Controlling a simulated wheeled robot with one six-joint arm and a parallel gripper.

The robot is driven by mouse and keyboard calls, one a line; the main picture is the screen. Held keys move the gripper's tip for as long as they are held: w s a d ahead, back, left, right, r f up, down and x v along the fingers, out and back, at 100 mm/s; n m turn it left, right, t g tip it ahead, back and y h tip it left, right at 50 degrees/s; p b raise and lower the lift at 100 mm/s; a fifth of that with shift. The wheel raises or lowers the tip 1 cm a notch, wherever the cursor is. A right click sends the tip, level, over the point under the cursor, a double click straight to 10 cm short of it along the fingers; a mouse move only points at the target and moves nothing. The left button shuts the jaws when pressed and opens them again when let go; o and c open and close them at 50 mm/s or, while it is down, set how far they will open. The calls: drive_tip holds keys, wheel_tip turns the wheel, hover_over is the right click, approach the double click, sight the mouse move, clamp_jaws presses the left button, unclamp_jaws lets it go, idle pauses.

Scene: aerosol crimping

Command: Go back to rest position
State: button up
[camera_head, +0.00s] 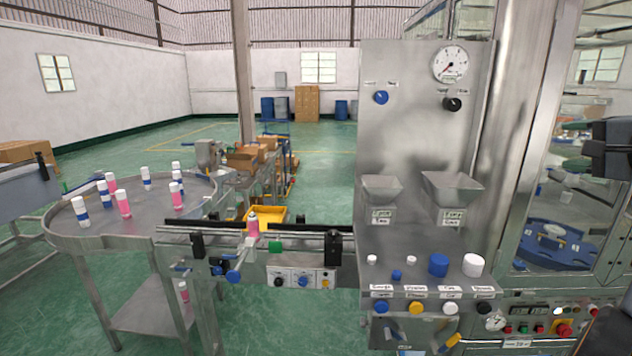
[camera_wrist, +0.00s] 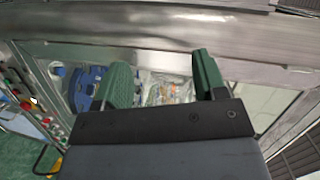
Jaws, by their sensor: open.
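My gripper (camera_wrist: 163,82) shows in the wrist view with its two green fingers spread apart and nothing between them. It faces the glazed front of the steel machine. Behind the glass the blue rotary plate (camera_wrist: 88,88) shows to the left of the fingers. In the head view a dark part of my arm stands at the right edge, and the fingers are not visible there. The steel machine panel (camera_head: 425,120) with a gauge (camera_head: 450,64) and two hoppers fills the right half of the head view.
A round steel table (camera_head: 150,225) at left holds several white-capped pink and blue cans. A pink can (camera_head: 253,226) stands on the conveyor (camera_head: 300,246). Coloured caps and knobs line the machine's ledge. A yellow bin (camera_head: 268,214) lies behind the conveyor. Green floor (camera_head: 325,190) beyond is open.

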drive_tip(key=a+f+n+g+h, duration=0.1)
drive_tip(key=a+f+g, duration=0.3)
drive_tip(key=f, duration=0.6)
drive_tip(key=a+f+n+g, duration=0.1)
drive_tip(key=a+f+g, duration=0.25)
drive_tip(key=f, duration=0.75)
drive_tip(key=s+a+f+n+g, duration=0.1)
drive_tip(key=s+a+f+n, duration=0.3)
drive_tip(key=a, duration=0.5)
drive_tip(key=s+a+f+n+g, duration=0.1)
drive_tip(key=s+a+f+n, duration=0.3)
drive_tip(key=a, duration=0.5)
drive_tip(key=s+a+f+n+g, duration=0.2)
drive_tip(key=s+a+f+n, duration=0.2)
drive_tip(key=a+f, duration=0.3)
drive_tip(key=shift+a+f+n+h, duration=0.2)
drive_tip(key=shift+a+n+h, duration=0.2)
drive_tip(key=shift+a, duration=0.7)
